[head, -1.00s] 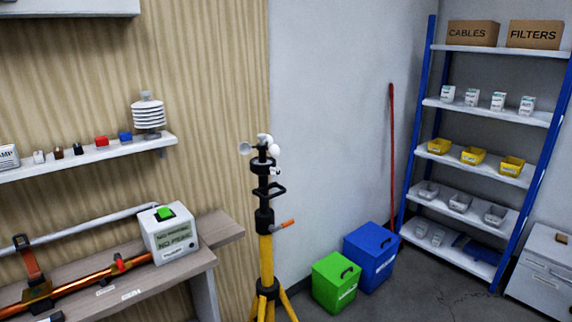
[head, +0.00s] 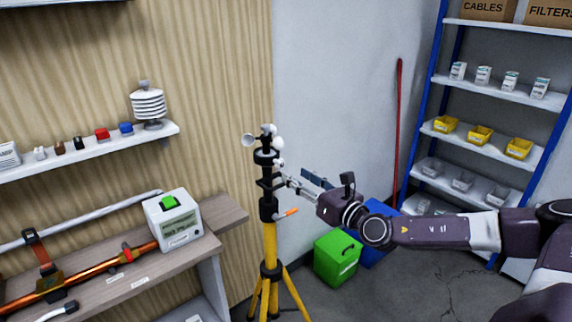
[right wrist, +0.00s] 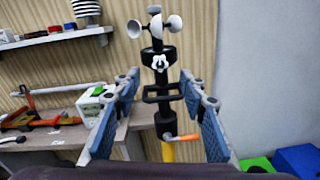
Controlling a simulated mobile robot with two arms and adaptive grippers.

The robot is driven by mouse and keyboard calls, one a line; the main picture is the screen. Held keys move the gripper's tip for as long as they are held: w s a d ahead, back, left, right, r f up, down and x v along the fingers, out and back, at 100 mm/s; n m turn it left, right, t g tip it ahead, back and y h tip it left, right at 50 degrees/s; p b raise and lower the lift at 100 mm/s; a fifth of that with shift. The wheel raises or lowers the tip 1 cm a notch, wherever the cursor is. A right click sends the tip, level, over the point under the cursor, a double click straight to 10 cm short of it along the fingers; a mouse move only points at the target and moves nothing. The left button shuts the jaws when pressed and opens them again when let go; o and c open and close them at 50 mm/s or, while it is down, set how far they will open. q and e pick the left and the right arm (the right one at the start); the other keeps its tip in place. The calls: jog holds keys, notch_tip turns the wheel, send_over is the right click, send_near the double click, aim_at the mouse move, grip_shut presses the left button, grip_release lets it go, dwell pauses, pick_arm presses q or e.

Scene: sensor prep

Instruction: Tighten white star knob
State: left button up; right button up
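The white star knob (right wrist: 160,62) sits on the black upper part of the tripod mast, just below the white anemometer cups (right wrist: 156,25) in the right wrist view. In the head view the knob is small and hard to make out beside the fingertips. My right gripper (head: 283,179) reaches in from the right to the mast. In the right wrist view its two blue-padded fingers are wide apart (right wrist: 160,84), with the mast between them in the picture and nothing gripped. The gap in depth to the knob is hard to judge. My left gripper is out of view.
An orange-handled lever (head: 287,212) sticks out lower on the yellow tripod (head: 270,245). A black bracket (right wrist: 162,93) projects below the knob. A workbench (head: 228,215) stands left, with a green-buttoned device (head: 173,220). Green (head: 337,258) and blue bins stand behind my arm.

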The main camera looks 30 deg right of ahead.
aim_at(282, 166)
jog(key=w+p, duration=0.2)
jog(key=w, duration=0.2)
jog(key=shift+w+a+r, duration=0.1)
jog(key=shift+w+r, duration=0.05)
jog(key=shift+w, duration=0.25)
jog(key=shift+w+f, duration=0.2)
jog(key=shift+w, duration=0.6)
grip_shut()
